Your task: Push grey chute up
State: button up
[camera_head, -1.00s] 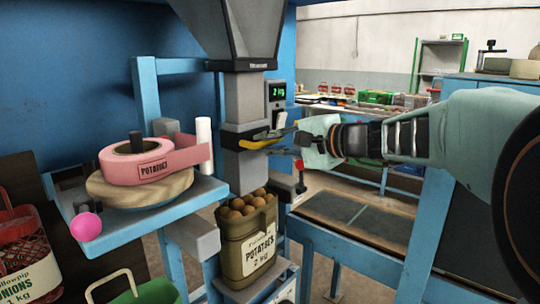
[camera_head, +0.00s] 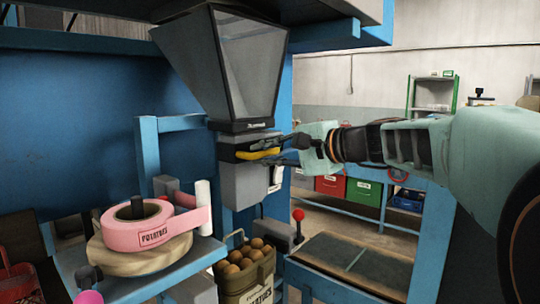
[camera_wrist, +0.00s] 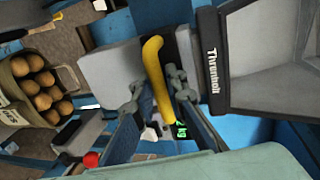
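The grey chute (camera_head: 240,186) is a square sleeve with a dark band, directly under the hopper's mouth. A curved yellow handle (camera_head: 257,153) projects from its front. The wrist view shows the grey chute (camera_wrist: 112,74) and the yellow handle (camera_wrist: 155,75) close up. My gripper (camera_head: 284,152) is at the handle from the right, one finger above it and one below. In the wrist view, my gripper's fingers (camera_wrist: 153,85) close in on both sides of the handle; they look shut on it, though exact contact is partly hidden.
The grey hopper (camera_head: 232,60) is just above the chute. An open sack of potatoes (camera_head: 246,274) stands below, clear of the chute. A pink label roll (camera_head: 150,226) sits at left. A red-knobbed lever (camera_head: 298,216) and a conveyor (camera_head: 350,256) are at right.

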jog(key=o, duration=0.4)
jog(key=shift+r, duration=0.35)
jog(key=shift+f, duration=0.1)
jog(key=v, duration=0.7)
jog(key=shift+s+d, duration=0.2)
jog(key=shift+d, duration=0.05)
